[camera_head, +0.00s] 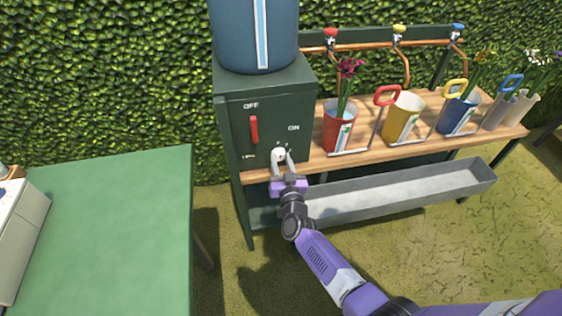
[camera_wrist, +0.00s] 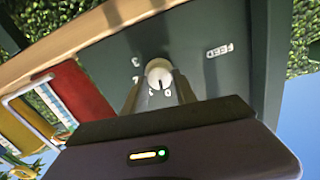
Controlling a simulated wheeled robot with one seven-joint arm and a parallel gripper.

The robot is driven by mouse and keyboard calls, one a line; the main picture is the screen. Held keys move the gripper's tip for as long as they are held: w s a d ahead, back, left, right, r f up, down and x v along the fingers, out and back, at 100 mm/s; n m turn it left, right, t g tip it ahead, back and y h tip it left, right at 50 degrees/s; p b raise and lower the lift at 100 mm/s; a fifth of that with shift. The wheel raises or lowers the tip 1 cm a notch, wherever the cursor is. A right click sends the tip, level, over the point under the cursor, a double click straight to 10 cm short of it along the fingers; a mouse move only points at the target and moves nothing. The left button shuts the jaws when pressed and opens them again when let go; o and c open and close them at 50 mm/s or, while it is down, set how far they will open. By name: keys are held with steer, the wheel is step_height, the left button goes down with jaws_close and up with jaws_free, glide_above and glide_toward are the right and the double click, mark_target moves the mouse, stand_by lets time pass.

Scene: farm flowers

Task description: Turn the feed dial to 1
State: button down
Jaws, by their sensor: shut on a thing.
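The feed dial (camera_head: 279,154) is a small pale round knob low on the front of the dark green cabinet (camera_head: 238,140). In the wrist view the dial (camera_wrist: 158,70) sits between the fingers, with small white numbers around it and the word FEED upside down to its right. A dark mark shows on the knob's lower half, on the side of the 0 and 1; I cannot tell exactly which number it points to. My gripper (camera_head: 282,160) is shut on the dial, one finger on each side. The fingers partly cover the panel around it.
A red lever (camera_head: 254,129) stands above the dial between OFF and ON. A blue tank (camera_head: 254,35) sits on the cabinet. To the right, a wooden bench (camera_head: 370,157) holds red, yellow and blue buckets above a grey trough (camera_head: 400,192). A green table (camera_head: 110,230) stands at left.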

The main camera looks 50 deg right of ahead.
steer(key=m+b, duration=0.1)
steer(key=m, duration=0.3)
steer(key=shift+f, duration=0.15)
steer(key=shift+s+d+m+b, duration=0.1)
steer(key=shift+m+b, duration=0.35)
steer(key=shift+m, duration=1.05)
steer(key=c, duration=1)
jaws_free()
steer(key=shift+p+v, duration=0.8)
steer(key=shift+v, duration=3.1)
